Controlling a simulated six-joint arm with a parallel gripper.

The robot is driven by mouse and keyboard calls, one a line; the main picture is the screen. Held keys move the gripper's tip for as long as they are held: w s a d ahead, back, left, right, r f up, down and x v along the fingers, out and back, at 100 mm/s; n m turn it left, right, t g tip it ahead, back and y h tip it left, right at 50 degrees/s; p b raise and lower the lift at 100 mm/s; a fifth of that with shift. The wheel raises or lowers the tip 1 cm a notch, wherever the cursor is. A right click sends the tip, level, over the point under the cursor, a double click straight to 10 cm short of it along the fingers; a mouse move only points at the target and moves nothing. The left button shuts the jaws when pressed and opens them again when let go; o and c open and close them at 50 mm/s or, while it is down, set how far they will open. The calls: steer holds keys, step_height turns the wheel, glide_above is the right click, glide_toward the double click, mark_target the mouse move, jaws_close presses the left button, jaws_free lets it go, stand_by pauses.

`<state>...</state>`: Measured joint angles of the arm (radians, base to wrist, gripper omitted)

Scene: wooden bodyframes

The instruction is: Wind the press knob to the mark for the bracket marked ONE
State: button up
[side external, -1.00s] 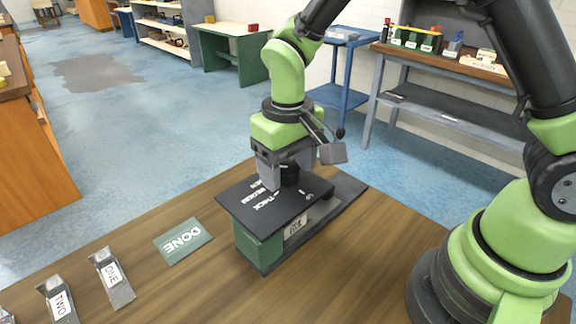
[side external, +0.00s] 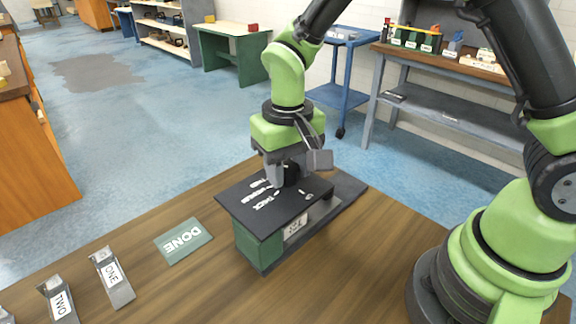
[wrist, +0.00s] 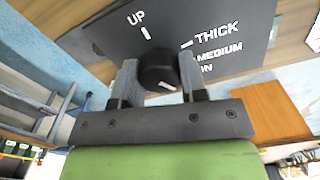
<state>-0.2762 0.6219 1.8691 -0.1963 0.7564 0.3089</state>
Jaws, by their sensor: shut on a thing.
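The press (side external: 258,250) is a green block on a dark base with a black top plate (side external: 240,207). The plate reads UP, THICK, MEDIUM and a partly hidden word ending in "IN". Its round black knob (wrist: 155,68) sits between my gripper's (side external: 283,180) two fingers in the wrist view, and the gripper is shut on it. A white pointer line on the knob faces down and slightly right in that view, away from UP and past the visible words; which mark it meets is hidden. The bracket marked ONE (side external: 112,278) lies on the table at left, label up.
The bracket marked TWO (side external: 58,301) lies left of ONE, with another piece cut off at the picture's edge. A green DONE plate (side external: 183,240) lies between ONE and the press. The wooden table (side external: 200,295) is clear in front of the press.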

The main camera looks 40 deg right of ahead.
mark_target(290, 167)
steer(key=o, duration=0.9)
step_height(290, 167, up, 9)
steer(key=shift+r, duration=0.5)
steer(key=s+d+r+t, duration=0.2)
steer(key=s, duration=0.3)
steer(key=s+d+r+m+t+y, duration=0.1)
steer(key=s+d+r+t, duration=0.1)
steer(key=s, duration=0.3)
steer(key=s+d+r+t+y, duration=0.1)
steer(key=s+r+t, duration=0.2)
steer(key=s, duration=0.2)
steer(key=shift+s+d+r, duration=0.35)
steer(key=shift+d+r, duration=0.05)
